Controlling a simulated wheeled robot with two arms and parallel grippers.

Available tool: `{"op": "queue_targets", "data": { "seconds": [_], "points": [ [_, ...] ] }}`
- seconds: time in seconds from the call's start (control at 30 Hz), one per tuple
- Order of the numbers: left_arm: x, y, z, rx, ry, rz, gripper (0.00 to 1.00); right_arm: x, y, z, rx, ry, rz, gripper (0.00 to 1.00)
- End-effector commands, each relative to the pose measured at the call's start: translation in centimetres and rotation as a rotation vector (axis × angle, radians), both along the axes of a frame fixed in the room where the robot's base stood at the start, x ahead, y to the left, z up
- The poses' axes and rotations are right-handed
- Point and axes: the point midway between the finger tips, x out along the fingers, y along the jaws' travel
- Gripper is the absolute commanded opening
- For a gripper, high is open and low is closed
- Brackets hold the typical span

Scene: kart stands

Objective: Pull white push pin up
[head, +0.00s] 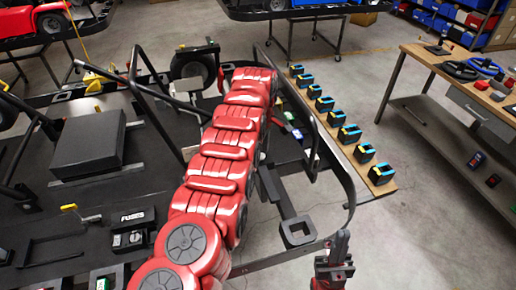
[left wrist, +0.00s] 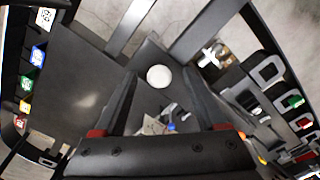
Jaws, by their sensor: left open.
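The white push pin (left wrist: 158,76) shows in the left wrist view as a round white head on a dark surface. My left gripper (left wrist: 160,88) is open, with one dark finger on each side of the white head. The head appears between the fingertips; I cannot tell how far below them it lies or whether they touch it. In the head view my red left arm reaches across the kart frame and hides the left gripper and the pin. My right gripper (head: 338,250) is at the bottom right of centre, away from the pin, seen too small to judge its jaws.
Dark kart frame tubes (head: 338,165) surround the work area. A wooden plank (head: 336,138) bears several black, blue and yellow blocks. A fuse box (head: 130,230) sits at lower left. A workbench (head: 455,75) with tools stands at right, with open floor before it.

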Motion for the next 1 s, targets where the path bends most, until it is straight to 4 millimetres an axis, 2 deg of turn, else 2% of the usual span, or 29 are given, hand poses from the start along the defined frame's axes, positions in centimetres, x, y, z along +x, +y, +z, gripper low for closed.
{"op": "queue_targets", "data": {
  "seconds": [0.07, 0.4, 0.5, 1.0],
  "points": [
    [0.00, 0.01, 0.00, 0.000, 0.000, 0.000, 0.74, 0.00, 0.00, 0.00, 0.000, 0.000, 0.000, 0.00],
    [0.01, 0.05, 0.00, 0.000, 0.000, 0.000, 0.14, 0.00, 0.00, -0.01, 0.000, 0.000, 0.000, 0.00],
    [0.01, 0.05, 0.00, 0.000, 0.000, 0.000, 0.00, 0.00, 0.00, -0.01, 0.000, 0.000, 0.000, 0.00],
    [0.06, 0.01, 0.54, 0.000, -0.002, -0.001, 0.00, 0.00, 0.00, -0.21, 0.000, 0.000, 0.000, 0.00]
  ]
}}
